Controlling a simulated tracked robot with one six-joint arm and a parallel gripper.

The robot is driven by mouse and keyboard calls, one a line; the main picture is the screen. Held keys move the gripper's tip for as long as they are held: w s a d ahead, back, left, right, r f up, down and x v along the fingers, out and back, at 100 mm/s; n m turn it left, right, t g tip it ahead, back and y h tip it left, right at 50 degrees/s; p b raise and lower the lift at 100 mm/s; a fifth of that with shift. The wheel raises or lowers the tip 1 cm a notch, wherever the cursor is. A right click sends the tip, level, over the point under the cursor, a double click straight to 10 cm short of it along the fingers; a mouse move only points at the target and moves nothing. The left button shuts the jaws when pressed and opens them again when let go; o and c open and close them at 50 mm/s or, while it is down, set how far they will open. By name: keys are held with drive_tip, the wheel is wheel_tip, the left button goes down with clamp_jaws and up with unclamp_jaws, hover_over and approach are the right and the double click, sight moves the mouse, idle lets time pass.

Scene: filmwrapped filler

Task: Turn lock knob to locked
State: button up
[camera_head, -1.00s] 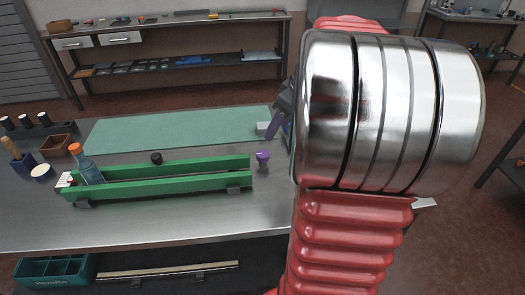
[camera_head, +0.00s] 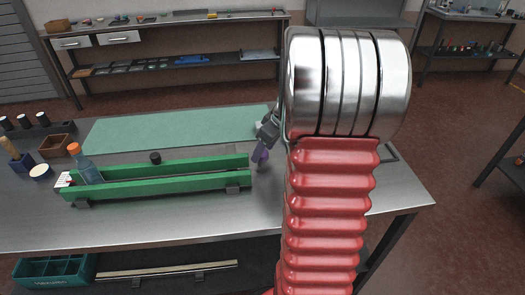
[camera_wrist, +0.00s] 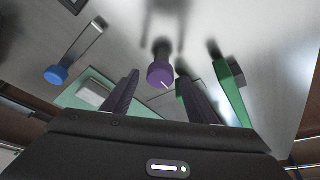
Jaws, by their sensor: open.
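The lock knob looks to be the purple knob (camera_wrist: 161,76) in the wrist view, with a short white line on its face. It lies between and beyond my two dark finger tips, with a gap visible on each side. My gripper (camera_wrist: 158,80) is open and empty. In the head view my gripper (camera_head: 266,138) is at the right end of the green rails, over the purple knob's spot. There the finger largely covers the knob, and I cannot tell knob from finger. Whether the fingers reach around the knob is unclear.
Green rails (camera_head: 160,188) hold a bottle (camera_head: 86,168) with an orange cap. A black knob (camera_head: 155,158) stands behind them. A green mat (camera_head: 175,130) lies at the back. A blue knob (camera_wrist: 57,75) and a pale block (camera_wrist: 94,93) show at left in the wrist view.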

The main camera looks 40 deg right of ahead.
drive_tip(key=shift+w+f, duration=0.15)
drive_tip(key=shift+f, duration=0.2)
drive_tip(key=shift+c, duration=0.3)
